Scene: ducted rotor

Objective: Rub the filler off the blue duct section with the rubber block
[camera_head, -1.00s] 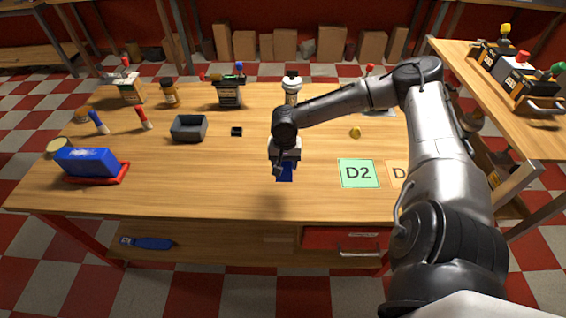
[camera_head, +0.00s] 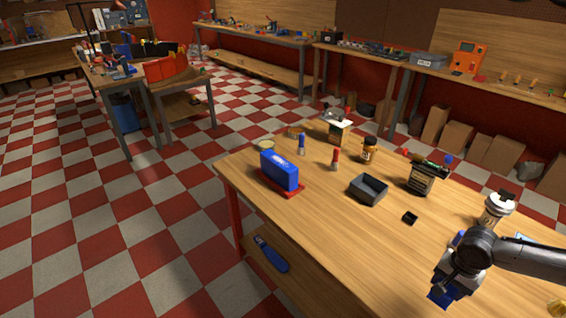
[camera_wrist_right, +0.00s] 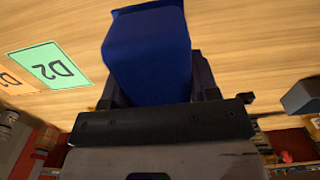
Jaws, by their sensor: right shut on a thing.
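My right gripper (camera_head: 452,279) is over the front part of the workbench and is shut on a dark blue block (camera_wrist_right: 148,55), which fills the space between its fingers in the right wrist view. The same block shows below the gripper in the head view (camera_head: 442,294). A bright blue piece with a white marking (camera_head: 279,170) stands on a red base (camera_head: 286,188) at the bench's left end, well apart from the gripper. I cannot make out filler on it at this size. My left gripper is not in view.
A dark open box (camera_head: 368,190), a small black piece (camera_head: 410,217), a red-capped tube (camera_head: 335,160) and a white-topped bottle (camera_head: 496,210) stand on the wooden bench (camera_head: 330,232). A green D2 card (camera_wrist_right: 48,65) lies on it. The bench's front middle is clear.

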